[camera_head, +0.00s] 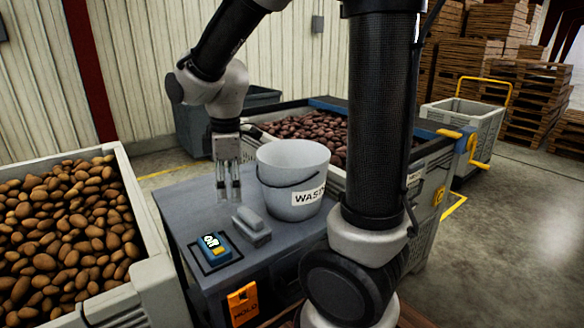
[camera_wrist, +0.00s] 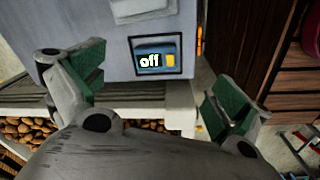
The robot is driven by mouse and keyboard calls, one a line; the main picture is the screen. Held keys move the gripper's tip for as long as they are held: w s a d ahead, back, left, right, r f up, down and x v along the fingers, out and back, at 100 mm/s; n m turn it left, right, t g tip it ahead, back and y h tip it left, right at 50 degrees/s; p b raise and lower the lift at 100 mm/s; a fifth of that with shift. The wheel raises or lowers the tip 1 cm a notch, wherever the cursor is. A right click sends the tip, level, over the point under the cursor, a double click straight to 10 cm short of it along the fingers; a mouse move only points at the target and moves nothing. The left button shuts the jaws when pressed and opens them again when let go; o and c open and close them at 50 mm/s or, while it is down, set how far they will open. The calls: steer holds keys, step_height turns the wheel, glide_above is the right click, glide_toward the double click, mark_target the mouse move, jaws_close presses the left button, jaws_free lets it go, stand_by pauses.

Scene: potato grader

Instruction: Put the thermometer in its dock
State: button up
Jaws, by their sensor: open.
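A small blue device (camera_head: 214,249) with a display and a yellow part lies on the grey table, inside a dark square outline (camera_head: 205,268). It seems to be the thermometer; in the wrist view the device (camera_wrist: 150,58) reads "off". I cannot tell whether the outline is its dock. A grey block-like object (camera_head: 252,225) sits just right of it. My gripper (camera_head: 229,197) points down above the table, behind the device and left of the bucket. In the wrist view my gripper (camera_wrist: 158,92) has its green-padded fingers wide apart, with nothing between them.
A grey bucket (camera_head: 280,165) marked "WASTE" stands right of my gripper. An orange tag (camera_head: 243,303) hangs on the table's front. A potato-filled crate (camera_head: 150,215) borders the table on the left; another potato bin (camera_head: 330,103) stands behind. The table's left rear (camera_head: 180,195) is clear.

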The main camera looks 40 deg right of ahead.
steer(key=s+d+r+m+t, duration=0.1)
steer(key=s+d+r+m, duration=0.3)
steer(key=s, duration=0.4)
steer(key=s+d+r+m+t, duration=0.2)
steer(key=s+d+r+m, duration=0.2)
steer(key=m, duration=0.5)
steer(key=s+d, duration=0.2)
steer(key=s, duration=0.1)
steer(key=shift+s+r+m, duration=0.3)
steer(key=shift+s, duration=0.1)
